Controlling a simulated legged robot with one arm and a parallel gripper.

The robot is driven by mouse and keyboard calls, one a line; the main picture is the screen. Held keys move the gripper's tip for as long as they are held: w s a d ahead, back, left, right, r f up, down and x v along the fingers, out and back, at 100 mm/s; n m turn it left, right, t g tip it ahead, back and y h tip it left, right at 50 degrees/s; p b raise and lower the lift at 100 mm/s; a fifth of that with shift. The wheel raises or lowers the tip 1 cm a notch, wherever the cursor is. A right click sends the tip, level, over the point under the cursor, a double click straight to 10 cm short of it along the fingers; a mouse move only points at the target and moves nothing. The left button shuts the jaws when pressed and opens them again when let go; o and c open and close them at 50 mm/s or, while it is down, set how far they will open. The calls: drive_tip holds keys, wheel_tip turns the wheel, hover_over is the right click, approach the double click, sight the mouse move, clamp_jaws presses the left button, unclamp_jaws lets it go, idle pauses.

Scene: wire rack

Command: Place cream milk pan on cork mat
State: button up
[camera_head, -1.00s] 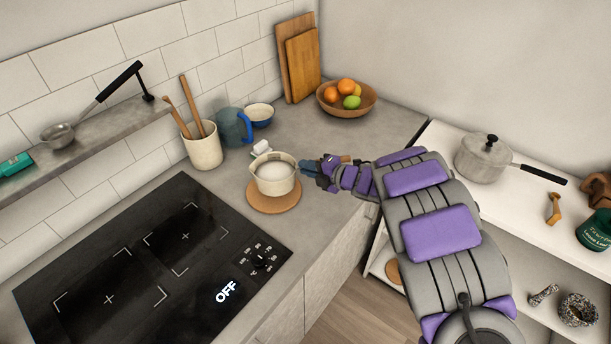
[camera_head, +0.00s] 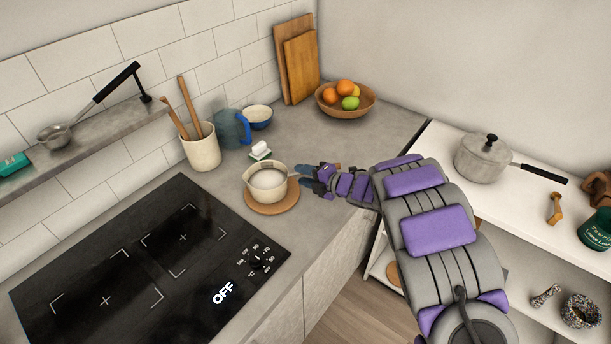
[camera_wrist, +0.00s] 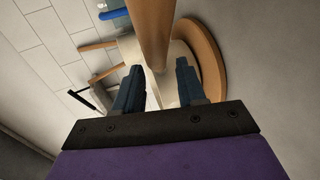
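The cream milk pan (camera_head: 266,184) stands upright on the round cork mat (camera_head: 272,209), a little toward its left side. Its wooden handle (camera_wrist: 152,30) points right toward my gripper (camera_head: 312,178). In the wrist view, my gripper (camera_wrist: 158,85) has its two dark fingers spread apart, with the handle between or just beyond them and gaps on both sides. The pan's cream wall (camera_wrist: 130,48) and the mat's rim (camera_wrist: 212,70) show behind. The handle and fingers partly hide the pan in that view.
The black hob (camera_head: 150,260) lies left of the mat. Clear counter lies toward the fruit bowl (camera_head: 345,108).

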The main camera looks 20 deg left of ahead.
drive_tip(key=shift+a+f, duration=0.1)
drive_tip(key=shift+a, duration=0.4)
drive_tip(key=p+v, duration=0.2)
drive_tip(key=v, duration=0.9)
drive_tip(key=shift+s+d+r, duration=0.2)
drive_tip(key=shift+d, duration=0.1)
drive_tip(key=shift+a, duration=0.1)
